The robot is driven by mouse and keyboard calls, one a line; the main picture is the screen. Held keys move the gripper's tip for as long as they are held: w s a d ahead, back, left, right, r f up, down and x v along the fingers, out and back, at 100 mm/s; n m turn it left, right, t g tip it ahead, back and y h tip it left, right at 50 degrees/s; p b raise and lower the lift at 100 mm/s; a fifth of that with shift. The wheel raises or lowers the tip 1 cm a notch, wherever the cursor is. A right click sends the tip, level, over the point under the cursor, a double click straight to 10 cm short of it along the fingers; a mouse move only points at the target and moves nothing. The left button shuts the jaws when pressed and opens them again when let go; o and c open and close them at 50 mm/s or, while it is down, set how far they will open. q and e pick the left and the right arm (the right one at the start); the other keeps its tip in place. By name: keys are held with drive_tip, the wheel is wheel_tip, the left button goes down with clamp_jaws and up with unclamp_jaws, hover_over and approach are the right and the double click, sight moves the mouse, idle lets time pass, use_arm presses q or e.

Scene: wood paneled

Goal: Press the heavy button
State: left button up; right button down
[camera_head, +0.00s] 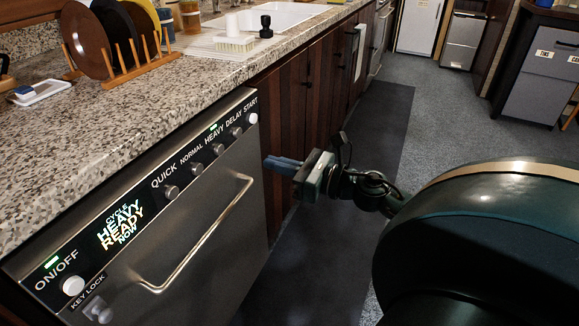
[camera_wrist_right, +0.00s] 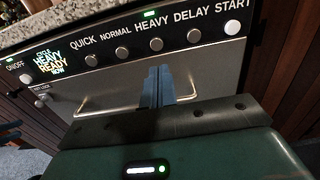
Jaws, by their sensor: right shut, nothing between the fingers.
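The HEAVY button (camera_head: 218,149) is a small round metal knob in the row on the dark dishwasher panel, under its HEAVY label. A green light glows above that label. The button also shows in the right wrist view (camera_wrist_right: 156,44), just beyond my fingertips. The lit display (camera_head: 121,224) reads CYCLE HEAVY READY NOW. My right gripper (camera_head: 269,162) is shut and empty, with blue fingers, to the right of the dishwasher front in the head view. In the right wrist view its fingertips (camera_wrist_right: 156,72) point toward the panel, below the HEAVY button, apparently apart from it.
A bar handle (camera_head: 205,238) sticks out from the dishwasher door below the buttons. The speckled countertop (camera_head: 165,95) overhangs the panel and holds a dish rack (camera_head: 125,68) with plates. Dark wooden cabinets (camera_head: 290,95) continue to the right. The floor beside them is clear.

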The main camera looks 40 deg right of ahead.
drive_tip(key=v, duration=0.2)
drive_tip(key=shift+s+d, duration=0.1)
drive_tip(key=shift+s, duration=0.15)
idle(0.6)
